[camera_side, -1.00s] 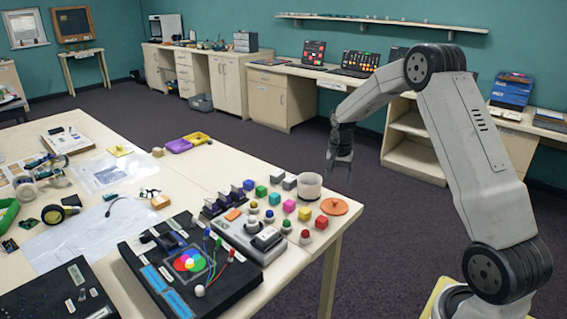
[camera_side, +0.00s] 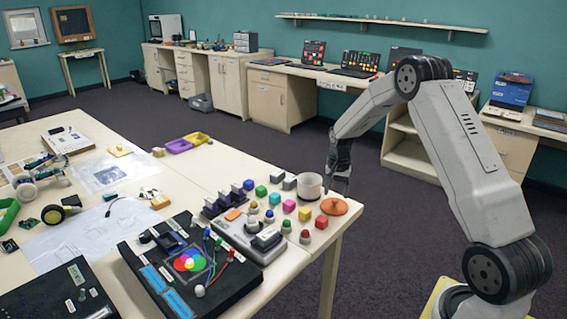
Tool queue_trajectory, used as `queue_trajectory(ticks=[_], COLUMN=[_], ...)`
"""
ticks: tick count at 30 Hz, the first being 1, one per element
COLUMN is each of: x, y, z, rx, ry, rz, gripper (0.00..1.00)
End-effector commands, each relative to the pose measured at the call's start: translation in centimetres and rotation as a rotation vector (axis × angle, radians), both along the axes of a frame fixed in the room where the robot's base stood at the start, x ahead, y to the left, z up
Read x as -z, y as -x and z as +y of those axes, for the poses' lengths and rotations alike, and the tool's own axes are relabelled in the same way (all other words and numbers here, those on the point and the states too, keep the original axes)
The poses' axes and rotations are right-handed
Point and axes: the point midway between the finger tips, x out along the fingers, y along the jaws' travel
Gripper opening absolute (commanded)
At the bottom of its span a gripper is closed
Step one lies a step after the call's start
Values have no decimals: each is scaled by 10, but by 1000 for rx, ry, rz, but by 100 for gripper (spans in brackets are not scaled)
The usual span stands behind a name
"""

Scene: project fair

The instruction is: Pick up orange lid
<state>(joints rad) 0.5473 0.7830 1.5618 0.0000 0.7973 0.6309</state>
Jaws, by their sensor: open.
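The orange lid (camera_side: 333,208) is a flat round disc with a small knob, lying on the table near its right corner. A white round container (camera_side: 309,186) stands just behind and to the left of it. My gripper (camera_side: 337,188) is open and points down, low behind the lid and just right of the container. Its fingertips are close to the lid's far edge in the picture. I cannot tell whether they touch the lid or the container.
Several coloured cubes and domed pieces (camera_side: 304,214) lie left of the lid. A grey device (camera_side: 251,238) and a black board with coloured circles (camera_side: 170,290) fill the table's front. The table's right edge (camera_side: 342,237) is close to the lid.

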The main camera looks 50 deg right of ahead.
Motion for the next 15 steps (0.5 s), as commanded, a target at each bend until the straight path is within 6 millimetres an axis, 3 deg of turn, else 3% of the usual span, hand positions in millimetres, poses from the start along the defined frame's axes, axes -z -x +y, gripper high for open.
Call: queue_trajectory(ticks=[6,15], x=[24,29], y=[0,0], z=[0,0], rx=[-1,-1], ry=[-1,-1], rz=[-1,-3], gripper=[71,71])
